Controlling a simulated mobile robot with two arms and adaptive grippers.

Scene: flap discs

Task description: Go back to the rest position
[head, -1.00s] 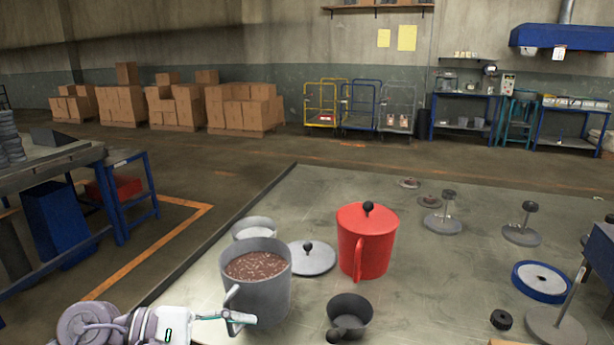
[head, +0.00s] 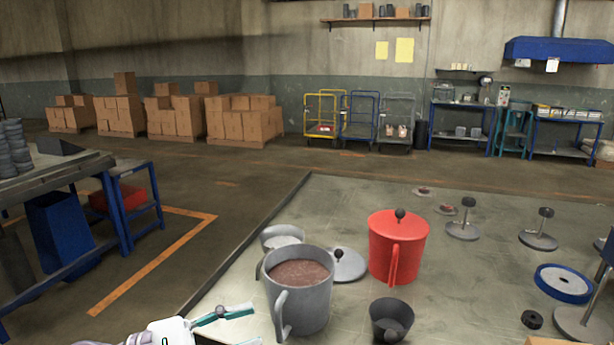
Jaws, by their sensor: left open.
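My left gripper (head: 236,328) is at the lower left of the head view, open and empty. Its fingers point right, left of a large grey pot (head: 312,302) filled with brown granules, with a gap between them. The grey pot stands upright on the table, its handle facing the front. A red lidded pot (head: 393,250) with a black knob stands behind it to the right. My right gripper is not in view.
A smaller grey container (head: 281,235) and a grey lid (head: 348,264) sit behind the grey pot. A dark cup (head: 391,319) stands at front. Several stands, a blue-rimmed disc (head: 563,283) and a black ring (head: 532,319) lie to the right on the table (head: 458,285).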

